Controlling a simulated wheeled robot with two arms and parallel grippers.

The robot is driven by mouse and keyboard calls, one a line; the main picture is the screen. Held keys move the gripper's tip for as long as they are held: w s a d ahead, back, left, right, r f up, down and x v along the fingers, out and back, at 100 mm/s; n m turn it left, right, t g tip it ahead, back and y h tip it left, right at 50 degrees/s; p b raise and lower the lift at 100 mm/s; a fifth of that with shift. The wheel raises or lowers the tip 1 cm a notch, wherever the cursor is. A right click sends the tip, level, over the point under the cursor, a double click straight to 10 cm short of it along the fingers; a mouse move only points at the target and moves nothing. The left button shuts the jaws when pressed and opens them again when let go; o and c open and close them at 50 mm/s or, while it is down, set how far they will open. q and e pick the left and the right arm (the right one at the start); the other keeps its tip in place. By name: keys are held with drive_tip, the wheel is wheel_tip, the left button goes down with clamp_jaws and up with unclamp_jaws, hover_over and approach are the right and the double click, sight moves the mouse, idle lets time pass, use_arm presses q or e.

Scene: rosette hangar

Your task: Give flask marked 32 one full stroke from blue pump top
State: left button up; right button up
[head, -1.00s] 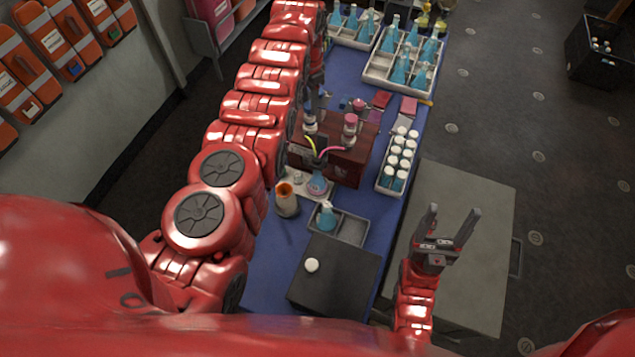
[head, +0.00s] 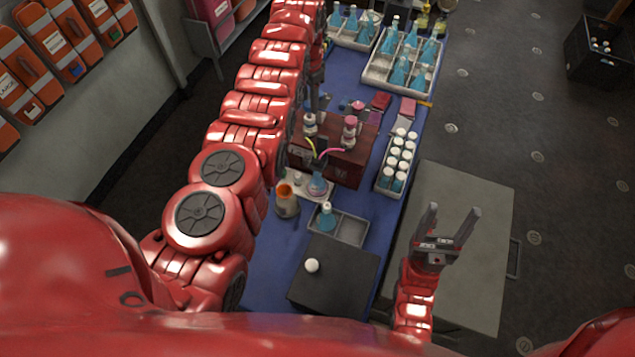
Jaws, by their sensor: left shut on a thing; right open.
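A dark red pump box (head: 346,168) stands on the blue table, with several pump heads on top. A yellow and a pink tube lead down to a flask (head: 317,185) in front of it; its mark is too small to read. My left gripper (head: 316,103) is shut, pointing down at the box's back left, on what seems to be the blue pump top, mostly hidden by the fingers and arm. Another blue flask (head: 327,219) stands in a grey tray (head: 351,231). My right gripper (head: 448,232) is open and empty above the grey surface at right.
An orange-topped container (head: 286,200) stands left of the grey tray. A rack of white-capped bottles (head: 385,187) is right of the box. Trays of blue flasks (head: 376,80) stand at the back. A dark block (head: 345,280) with a white round piece (head: 311,265) is in front.

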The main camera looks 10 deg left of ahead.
use_arm(q)
drive_tip(key=shift+r, duration=0.3)
drive_tip(key=shift+f+b, duration=0.75)
drive_tip(key=shift+f, duration=0.3)
idle(0.3)
drive_tip(key=o, duration=1)
drive_tip(key=shift+r, duration=0.1)
drive_tip(key=shift+r+p, duration=1)
drive_tip(key=shift+r, duration=0.25)
wheel_tip(320, 180, up, 2)
drive_tip(key=shift+p, duration=0.35)
drive_tip(key=shift+r, duration=1.25)
